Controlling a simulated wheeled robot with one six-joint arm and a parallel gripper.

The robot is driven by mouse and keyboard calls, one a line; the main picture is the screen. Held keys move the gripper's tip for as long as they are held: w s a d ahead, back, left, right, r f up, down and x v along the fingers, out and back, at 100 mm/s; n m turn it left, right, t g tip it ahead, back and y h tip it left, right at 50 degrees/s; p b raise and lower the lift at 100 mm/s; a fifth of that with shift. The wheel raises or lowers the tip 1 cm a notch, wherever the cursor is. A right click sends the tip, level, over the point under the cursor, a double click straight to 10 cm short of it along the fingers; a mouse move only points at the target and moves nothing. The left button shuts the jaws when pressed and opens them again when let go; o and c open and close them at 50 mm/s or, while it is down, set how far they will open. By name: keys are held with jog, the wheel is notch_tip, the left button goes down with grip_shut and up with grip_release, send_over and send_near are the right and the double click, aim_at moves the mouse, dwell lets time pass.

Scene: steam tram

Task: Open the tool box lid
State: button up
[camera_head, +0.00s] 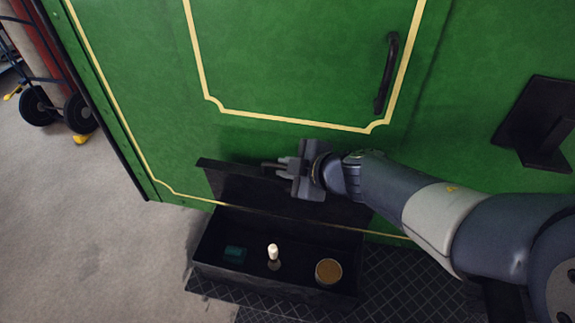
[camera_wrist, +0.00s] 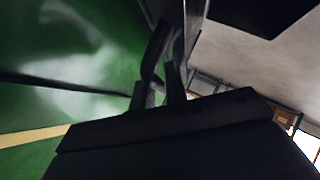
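The black tool box (camera_head: 207,268) sits low against the green tram side. Its lid (camera_head: 235,185) stands raised, roughly upright at the back, so the inside shows. My gripper (camera_head: 272,165) is in front of the lid's upper part, fingers pointing left, and covers part of it. In the wrist view two dark fingers (camera_wrist: 158,92) show a narrow gap, with a dark curved bar (camera_wrist: 156,48) at their tips. It looks like a handle on the lid. Whether the fingers press on it cannot be told.
Inside the box are a small green block (camera_head: 235,254), a white-topped item (camera_head: 272,252) and a round tin (camera_head: 328,271). The green wall has a black door handle (camera_head: 386,73) and a black bracket (camera_head: 538,125).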

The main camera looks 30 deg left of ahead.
jog(key=o, duration=0.4)
jog(key=shift+c, duration=0.2)
jog(key=v, duration=1.1)
jog(key=shift+a, duration=0.15)
jog(key=x, duration=1)
jog(key=shift+w+a+f, duration=0.15)
jog(key=shift+a+f, duration=0.1)
jog(key=shift+a, duration=0.05)
jog(key=shift+d+r, duration=0.1)
